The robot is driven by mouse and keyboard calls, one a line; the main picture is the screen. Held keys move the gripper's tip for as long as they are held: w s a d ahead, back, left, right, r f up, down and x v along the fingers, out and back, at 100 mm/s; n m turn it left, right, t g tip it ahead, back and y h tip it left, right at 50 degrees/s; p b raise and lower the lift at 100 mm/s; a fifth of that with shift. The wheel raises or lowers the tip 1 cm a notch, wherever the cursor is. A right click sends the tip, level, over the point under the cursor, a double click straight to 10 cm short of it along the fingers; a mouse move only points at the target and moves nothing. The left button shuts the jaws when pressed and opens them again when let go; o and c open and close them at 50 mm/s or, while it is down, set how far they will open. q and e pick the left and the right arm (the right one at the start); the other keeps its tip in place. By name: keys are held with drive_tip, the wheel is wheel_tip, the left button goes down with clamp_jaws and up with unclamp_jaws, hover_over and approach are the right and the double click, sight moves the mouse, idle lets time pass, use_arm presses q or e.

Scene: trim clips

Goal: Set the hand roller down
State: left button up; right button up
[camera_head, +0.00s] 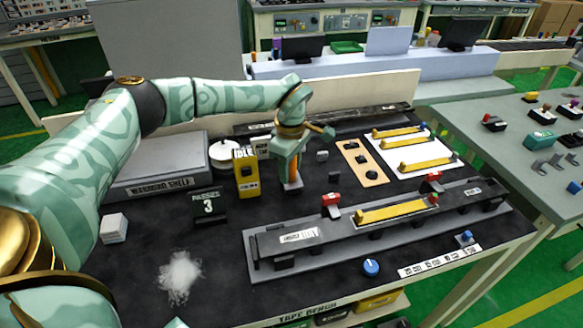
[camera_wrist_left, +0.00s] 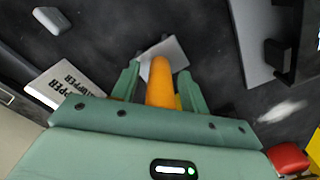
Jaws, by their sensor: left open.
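The hand roller has an orange handle (camera_head: 293,166) and a pale grey lower part (camera_head: 293,185). It stands on the dark bench mat in the middle of the head view. My left gripper (camera_head: 288,162) is over it, pointing down. In the left wrist view the orange handle (camera_wrist_left: 160,85) lies between the two green fingers (camera_wrist_left: 158,80), with a gap on either side. The left gripper is open around the handle. The roller's lower part is partly hidden by the handle in the left wrist view. My right gripper is not in view.
A yellow box (camera_head: 246,175) and a dark counter reading 3 (camera_head: 209,207) stand left of the roller. A long grey fixture (camera_head: 390,222) with red clamps and a yellow strip lies to the right. A white patch (camera_head: 180,275) marks the mat at the front left.

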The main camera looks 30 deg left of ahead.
use_arm(q)
wheel_tip(320, 180, up, 12)
drive_tip(key=p, duration=0.3)
drive_tip(key=shift+w+r, duration=0.1)
drive_tip(key=shift+r, duration=0.1)
